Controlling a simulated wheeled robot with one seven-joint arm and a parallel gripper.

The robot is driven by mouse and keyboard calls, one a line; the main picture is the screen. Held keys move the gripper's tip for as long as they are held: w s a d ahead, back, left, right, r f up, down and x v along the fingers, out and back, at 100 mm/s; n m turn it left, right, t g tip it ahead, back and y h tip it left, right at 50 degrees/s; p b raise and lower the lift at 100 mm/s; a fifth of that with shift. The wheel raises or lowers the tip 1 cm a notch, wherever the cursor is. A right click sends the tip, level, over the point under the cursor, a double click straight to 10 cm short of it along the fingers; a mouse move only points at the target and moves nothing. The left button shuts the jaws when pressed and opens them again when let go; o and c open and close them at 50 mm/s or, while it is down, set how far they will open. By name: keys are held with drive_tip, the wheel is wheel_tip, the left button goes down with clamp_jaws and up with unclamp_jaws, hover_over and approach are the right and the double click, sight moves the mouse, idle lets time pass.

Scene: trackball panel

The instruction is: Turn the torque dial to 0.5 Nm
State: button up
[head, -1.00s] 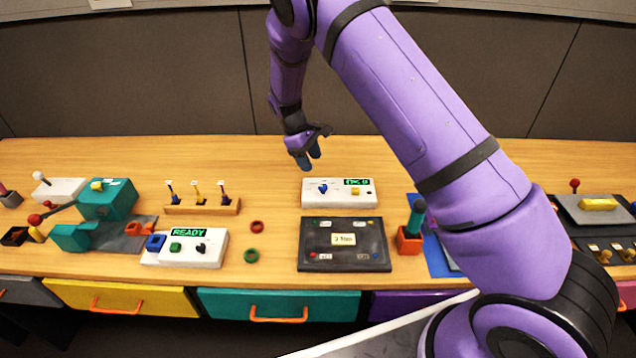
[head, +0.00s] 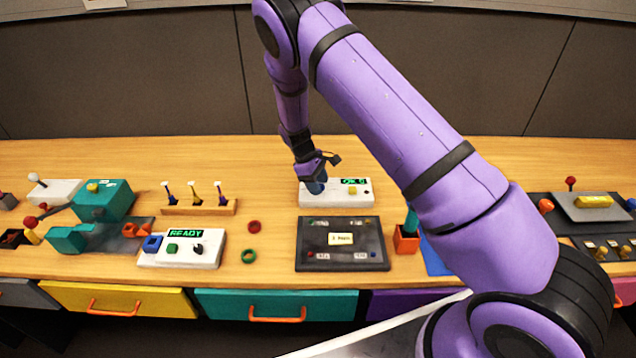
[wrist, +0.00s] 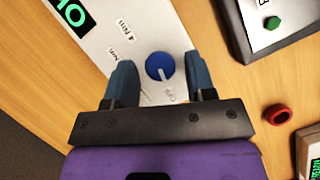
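The torque dial is a round blue knob (wrist: 160,66) with a pale pointer toward the gripper's side. It sits on a white box (head: 350,198) with a green-lit display (head: 354,181). Printed labels, one reading "4 Nm", lie beside the dial in the wrist view; the 0.5 mark cannot be made out. My gripper (head: 316,186) is at the left part of the box and hides the dial in the head view. In the wrist view its two blue fingers are apart, one on each side of the dial, with visible gaps and no clear contact.
A dark panel (head: 305,258) lies in front of the box. A red ring (head: 254,227) and a green ring (head: 249,255) lie to the left. A white READY box (head: 207,252) and a wooden strip with levers (head: 200,209) stand farther left. The table behind the box is clear.

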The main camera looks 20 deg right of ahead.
drive_tip(key=c, duration=0.7)
drive_tip(key=shift+m, duration=0.3)
drive_tip(key=m+g+y, duration=0.1)
drive_tip(key=m, duration=0.3)
drive_tip(key=shift+w+d, duration=0.1)
drive_tip(key=shift+d, duration=0.05)
drive_tip(key=shift+m+y, duration=0.8)
drive_tip(key=shift+m, duration=0.8)
drive_tip(key=shift+r, duration=0.1)
drive_tip(key=o, duration=0.9)
drive_tip(key=shift+o, duration=0.2)
